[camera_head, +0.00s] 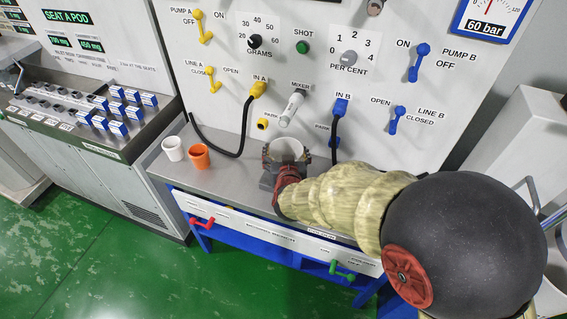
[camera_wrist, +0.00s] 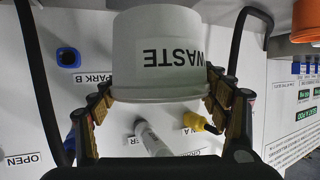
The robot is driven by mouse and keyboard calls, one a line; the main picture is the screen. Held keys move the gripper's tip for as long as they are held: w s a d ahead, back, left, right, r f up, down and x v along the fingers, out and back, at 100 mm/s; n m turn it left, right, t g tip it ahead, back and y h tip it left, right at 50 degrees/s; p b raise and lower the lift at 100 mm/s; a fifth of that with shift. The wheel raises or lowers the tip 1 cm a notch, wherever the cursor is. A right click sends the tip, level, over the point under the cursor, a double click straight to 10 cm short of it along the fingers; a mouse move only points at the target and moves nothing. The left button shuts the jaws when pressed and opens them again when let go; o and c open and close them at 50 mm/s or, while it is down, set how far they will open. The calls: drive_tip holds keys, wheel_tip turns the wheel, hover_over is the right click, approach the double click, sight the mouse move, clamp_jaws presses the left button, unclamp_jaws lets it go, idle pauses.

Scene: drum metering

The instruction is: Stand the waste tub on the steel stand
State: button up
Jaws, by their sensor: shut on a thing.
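The white waste tub (camera_head: 288,147) is between the fingers of my gripper (camera_head: 286,154) in the head view, over the steel-topped bench below the mixer nozzle (camera_head: 292,107). In the wrist view the tub (camera_wrist: 160,50) shows its WASTE label upside down. The two fingers of my gripper (camera_wrist: 158,98) press on the tub's sides, one on each. A dark grey shape (camera_head: 268,181) shows just under and left of the gripper; I cannot tell whether it is the steel stand or whether the tub touches anything below.
A white cup (camera_head: 172,150) and an orange cup (camera_head: 199,160) stand on the bench to the left. A black hose (camera_head: 243,135) from IN A and another (camera_head: 335,145) from IN B hang close on both sides. Red (camera_head: 202,222) and green (camera_head: 342,270) handles jut from the bench front.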

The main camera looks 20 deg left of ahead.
drive_tip(key=shift+w+a+f, duration=0.4)
drive_tip(key=shift+a+f, duration=0.05)
drive_tip(key=shift+f, duration=0.25)
drive_tip(key=shift+f+b, duration=0.85)
drive_tip(key=shift+f, duration=0.65)
drive_tip(key=shift+f, duration=0.15)
drive_tip(key=o, duration=1.1)
drive_tip(key=shift+o, duration=0.6)
